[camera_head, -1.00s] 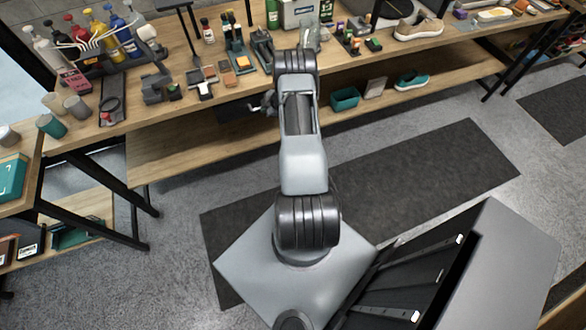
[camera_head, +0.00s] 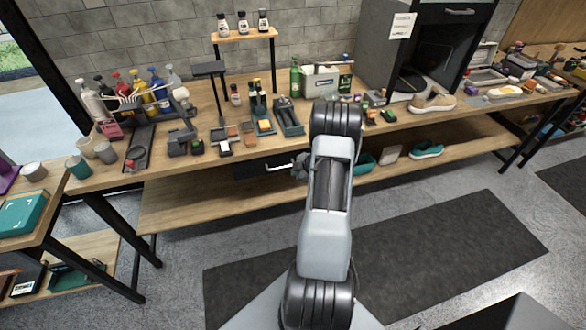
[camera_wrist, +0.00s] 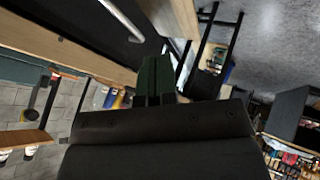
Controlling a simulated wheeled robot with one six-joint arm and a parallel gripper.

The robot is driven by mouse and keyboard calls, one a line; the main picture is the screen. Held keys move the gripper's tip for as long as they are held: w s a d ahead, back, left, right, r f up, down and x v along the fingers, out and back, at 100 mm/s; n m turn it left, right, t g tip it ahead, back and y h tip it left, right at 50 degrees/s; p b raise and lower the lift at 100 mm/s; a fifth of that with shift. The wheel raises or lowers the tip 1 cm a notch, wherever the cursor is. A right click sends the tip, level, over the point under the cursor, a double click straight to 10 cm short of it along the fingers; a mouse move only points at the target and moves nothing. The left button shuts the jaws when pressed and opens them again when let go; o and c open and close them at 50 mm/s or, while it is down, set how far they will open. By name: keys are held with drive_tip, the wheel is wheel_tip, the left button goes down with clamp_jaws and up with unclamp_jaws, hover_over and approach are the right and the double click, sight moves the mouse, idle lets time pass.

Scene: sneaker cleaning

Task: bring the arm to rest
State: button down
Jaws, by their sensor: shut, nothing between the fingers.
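My arm rises from the bottom of the head view and bends at its dark elbow in front of the workbench (camera_head: 205,168). My gripper (camera_head: 300,166) shows only partly, left of my own arm link, just below the bench's front edge and near a black drawer with a silver handle (camera_head: 279,167). In the wrist view my gripper (camera_wrist: 155,66) has its two dark fingers together with nothing between them. The drawer handle (camera_wrist: 122,20) shows beyond them at the top, apart from the fingers.
The bench top holds bottles (camera_head: 155,88), brushes, a grey caddy (camera_head: 322,83) and a tan sneaker (camera_head: 432,102). A teal shoe (camera_head: 426,150) lies on the lower shelf. A side table (camera_head: 45,240) stands left. The dark floor mat (camera_head: 440,250) is clear.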

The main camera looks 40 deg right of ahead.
drive_tip(key=shift+s+r, duration=0.25)
drive_tip(key=shift+s, duration=0.05)
